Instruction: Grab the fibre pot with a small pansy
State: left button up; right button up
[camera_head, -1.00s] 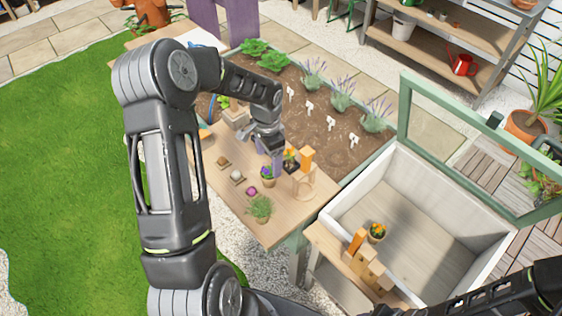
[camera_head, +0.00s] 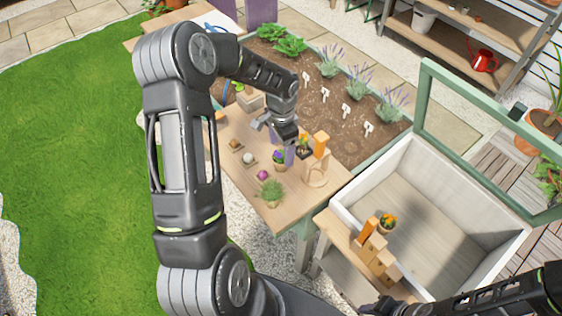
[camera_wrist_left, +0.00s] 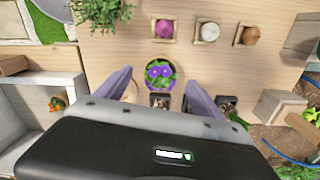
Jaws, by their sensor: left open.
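A small pot with a purple pansy (camera_head: 279,164) stands upright on the wooden table (camera_head: 232,174). My left gripper (camera_head: 284,148) is open above and close beside it. In the left wrist view the purple flowers and green leaves (camera_wrist_left: 160,72) show from above between the two spread fingers (camera_wrist_left: 160,80). I see no finger closed on the pot. The pot's side is mostly hidden there.
A purple ball (camera_head: 262,175) and a bushy green plant (camera_head: 270,192) are nearby. A pale cold frame (camera_head: 445,270) stands at the right.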

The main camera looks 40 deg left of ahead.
aim_at(280, 154)
pick_arm(q)
notch_tip(280, 154, down, 5)
jog(key=b, duration=0.2)
jog(key=shift+s+a+f+b, duration=0.15)
jog(key=shift+b, duration=0.25)
jog(key=shift+c, duration=0.5)
jog(key=c, duration=1.4)
notch_tip(280, 154, up, 8)
jog(key=p, duration=0.5)
jog(key=shift+r, duration=1.1)
